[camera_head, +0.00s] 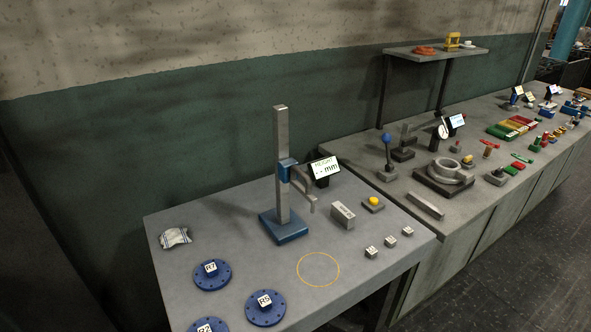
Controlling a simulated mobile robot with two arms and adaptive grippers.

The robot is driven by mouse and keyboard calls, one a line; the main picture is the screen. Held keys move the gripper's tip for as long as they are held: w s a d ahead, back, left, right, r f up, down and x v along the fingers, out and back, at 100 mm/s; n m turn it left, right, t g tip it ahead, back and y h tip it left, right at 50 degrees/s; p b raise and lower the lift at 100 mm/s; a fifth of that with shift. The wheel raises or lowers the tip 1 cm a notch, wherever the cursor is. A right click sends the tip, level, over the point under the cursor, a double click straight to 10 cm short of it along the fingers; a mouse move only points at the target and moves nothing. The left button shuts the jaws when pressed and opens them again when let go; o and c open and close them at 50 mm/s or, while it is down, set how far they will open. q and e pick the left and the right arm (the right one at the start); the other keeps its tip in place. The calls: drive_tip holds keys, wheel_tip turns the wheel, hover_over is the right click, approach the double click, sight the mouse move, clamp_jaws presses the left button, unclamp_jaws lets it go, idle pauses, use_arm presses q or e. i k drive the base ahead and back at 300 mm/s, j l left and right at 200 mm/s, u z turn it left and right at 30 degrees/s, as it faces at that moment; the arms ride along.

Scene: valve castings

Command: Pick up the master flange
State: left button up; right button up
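Several blue round flanges with bolt holes and white labelled blocks at their centres lie flat on the near grey bench. One flange (211,275) reads R7, another (265,307) seems to read R5, and a third (209,326), perhaps R2, is cut off by the bottom edge. No flange is visibly marked as the master, so I cannot tell which it is. A grey metal ring-shaped part (450,171) sits on a dark base on the farther bench. Neither of my grippers is in view.
A height gauge (283,180) with a blue base and display (325,168) stands mid-bench. A yellow circle outline (318,269) is empty. Nearby are a grey block (342,215), yellow button (374,202), small labelled blocks (390,241) and a crumpled cloth (175,237). The farther bench is crowded.

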sight(422, 50)
drive_tip(key=l+z, duration=0.1)
drive_tip(key=z, duration=2.05)
drive_tip(key=i+z, duration=0.35)
drive_tip(key=i, duration=3.25)
drive_tip(key=i+u, duration=0.25)
drive_tip(key=u, duration=0.2)
drive_tip(key=i+l+u, duration=0.2)
drive_tip(key=u, duration=0.25)
drive_tip(key=i+l+u, duration=0.2)
drive_tip(key=u, duration=0.25)
drive_tip(key=i+u, duration=0.1)
drive_tip(key=u, duration=1.95)
